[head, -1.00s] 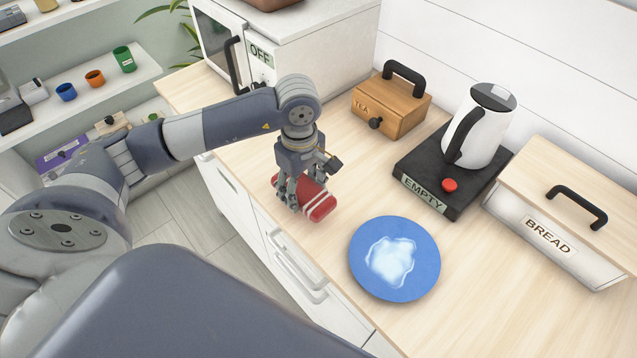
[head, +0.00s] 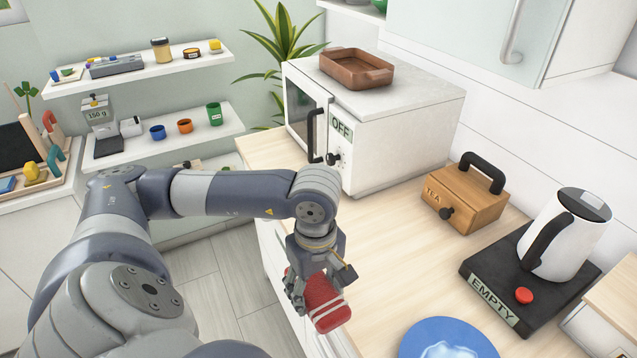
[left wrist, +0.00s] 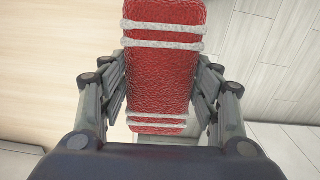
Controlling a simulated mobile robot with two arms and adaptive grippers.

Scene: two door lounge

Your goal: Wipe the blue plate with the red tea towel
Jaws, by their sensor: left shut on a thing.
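The red tea towel (head: 322,300), rolled up with white stripes, is held in my left gripper (head: 312,290) near the front edge of the counter. In the left wrist view the towel (left wrist: 160,80) sits between both fingers, with counter to its left and floor to its right. The blue plate (head: 448,326) lies on the counter, right of and nearer than the towel, cut off by the bottom of the head view. A pale patch shows on the plate. Towel and plate are apart. My right gripper is out of view.
A wooden tea box (head: 466,197), a black base (head: 480,283) labelled EMPTY with a white kettle (head: 572,235), and a white oven (head: 395,130) marked OFF, with a brown tray (head: 357,72) on top, stand behind. Bare counter (head: 400,265) lies between towel and tea box.

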